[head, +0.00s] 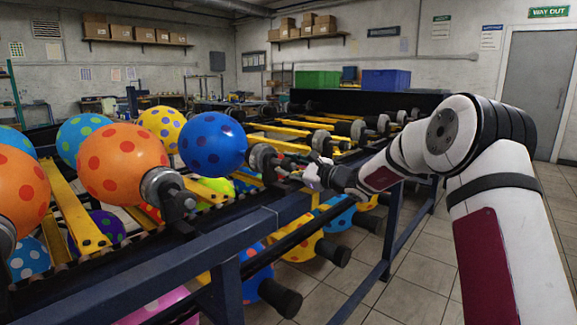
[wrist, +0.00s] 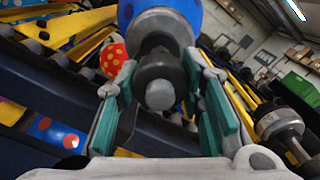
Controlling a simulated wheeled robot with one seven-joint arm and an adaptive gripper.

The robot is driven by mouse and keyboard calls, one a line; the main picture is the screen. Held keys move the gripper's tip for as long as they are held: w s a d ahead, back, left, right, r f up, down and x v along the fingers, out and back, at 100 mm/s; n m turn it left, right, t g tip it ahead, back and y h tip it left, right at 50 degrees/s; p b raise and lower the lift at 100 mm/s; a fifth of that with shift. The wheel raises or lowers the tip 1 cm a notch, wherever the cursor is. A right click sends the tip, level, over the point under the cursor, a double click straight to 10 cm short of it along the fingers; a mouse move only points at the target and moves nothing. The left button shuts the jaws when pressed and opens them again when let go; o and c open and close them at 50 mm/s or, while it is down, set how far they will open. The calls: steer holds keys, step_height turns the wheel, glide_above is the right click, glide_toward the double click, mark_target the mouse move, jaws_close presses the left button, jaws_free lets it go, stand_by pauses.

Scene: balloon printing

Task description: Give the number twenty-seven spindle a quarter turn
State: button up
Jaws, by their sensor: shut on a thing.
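A dark blue balloon with darker spots (head: 212,142) sits on a grey and black spindle (head: 262,160) at the rail, in the middle of the head view. My gripper (head: 300,173) is at the outer end of this spindle. In the wrist view the spindle's round end (wrist: 160,94) lies between the two green-padded fingers of my gripper (wrist: 158,84), which is shut on it. The blue balloon (wrist: 150,10) shows behind it. I cannot read a number on this spindle.
An orange balloon with red dots (head: 123,164) on its own spindle (head: 168,192) stands to the left. Empty spindles (head: 322,140) and yellow bars run further along the rack. A blue frame rail (head: 150,255) lies below. Tiled floor is free at right.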

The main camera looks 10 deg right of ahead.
steer(key=shift+f, duration=0.1)
steer(key=o, duration=1.2)
steer(key=shift+d, duration=0.1)
steer(key=v, duration=1.2)
